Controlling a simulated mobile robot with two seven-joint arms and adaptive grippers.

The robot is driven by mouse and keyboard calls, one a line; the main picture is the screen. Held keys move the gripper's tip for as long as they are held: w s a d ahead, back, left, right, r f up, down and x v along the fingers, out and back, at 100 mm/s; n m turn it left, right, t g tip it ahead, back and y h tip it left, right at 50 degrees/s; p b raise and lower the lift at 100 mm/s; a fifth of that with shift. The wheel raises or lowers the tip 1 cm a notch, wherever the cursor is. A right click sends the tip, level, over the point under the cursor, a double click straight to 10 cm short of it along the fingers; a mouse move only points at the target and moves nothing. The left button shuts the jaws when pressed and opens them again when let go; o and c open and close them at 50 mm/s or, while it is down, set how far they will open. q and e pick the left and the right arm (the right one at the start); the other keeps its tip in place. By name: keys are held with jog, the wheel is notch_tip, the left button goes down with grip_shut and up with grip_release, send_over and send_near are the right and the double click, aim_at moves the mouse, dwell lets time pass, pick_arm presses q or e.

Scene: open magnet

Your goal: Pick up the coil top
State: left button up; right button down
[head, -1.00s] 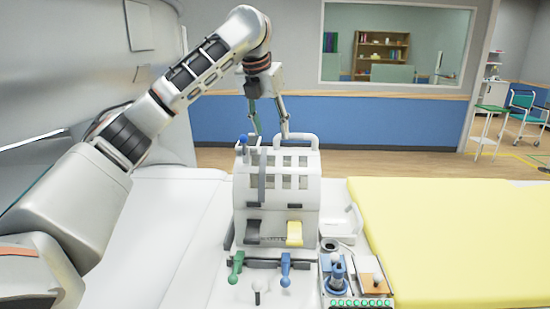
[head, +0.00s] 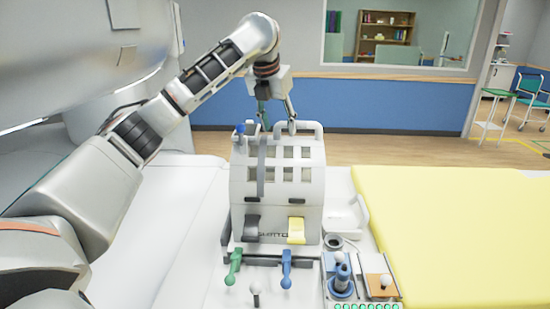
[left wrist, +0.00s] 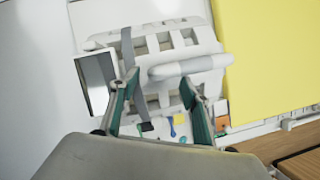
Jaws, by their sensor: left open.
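The coil top (head: 275,205) is a white curved shell with window openings and a grey strap, seated upright on its base on the white bed. A rounded white handle (head: 308,127) rises from its top; in the left wrist view this handle (left wrist: 190,67) is a pale bar across the openings. My left gripper (head: 280,128) is open and empty, pointing down at the top of the shell. In the left wrist view its two fingers (left wrist: 158,84) are spread above the shell. I cannot tell whether they touch it. My right gripper is not in view.
Green (head: 233,266) and blue (head: 286,268) levers stand in front of the coil. A control panel with a blue joystick (head: 342,278) is at front right. A yellow mat (head: 450,230) lies to the right. The scanner's white housing (head: 80,60) is at the left.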

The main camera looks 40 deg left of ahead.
pick_arm(q)
jog(key=shift+x, duration=0.85)
jog(key=shift+a+r, duration=0.1)
jog(key=shift+c, duration=0.5)
grip_shut()
jog(key=shift+r, duration=0.1)
jog(key=shift+r, duration=0.1)
